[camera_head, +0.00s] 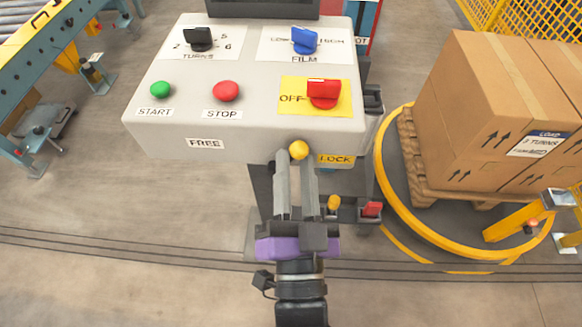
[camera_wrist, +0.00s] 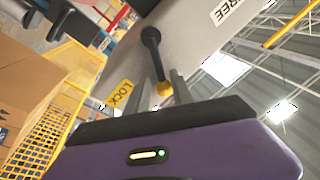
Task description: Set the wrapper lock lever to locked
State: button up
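The wrapper lock lever shows in the wrist view as a black arm (camera_wrist: 152,50) on the panel's front, ending in a yellow knob (camera_wrist: 163,88). In the head view the yellow knob (camera_head: 299,150) sits at the panel's lower front edge, between the FREE label (camera_head: 205,143) and the LOCK label (camera_head: 336,159), nearer LOCK. My gripper (camera_head: 296,163) is at the knob, its fingers apart on either side in the wrist view (camera_wrist: 160,94). I cannot tell whether a finger touches the knob. The lever arm is hidden in the head view.
The control panel (camera_head: 176,103) carries a green START button (camera_head: 160,90), a red STOP button (camera_head: 226,91) and several knobs. Boxes (camera_head: 470,120) stand on a pallet inside a yellow ring (camera_head: 390,190) at right. A conveyor (camera_head: 45,50) is at upper left. Floor at lower left is clear.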

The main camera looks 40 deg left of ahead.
jog(key=shift+o, duration=0.5)
jog(key=shift+s, duration=0.1)
jog(key=shift+s+f, duration=0.15)
jog(key=v, duration=0.7)
jog(key=shift+d+b, duration=0.2)
jog(key=shift+b, duration=0.15)
jog(key=shift+s, duration=0.1)
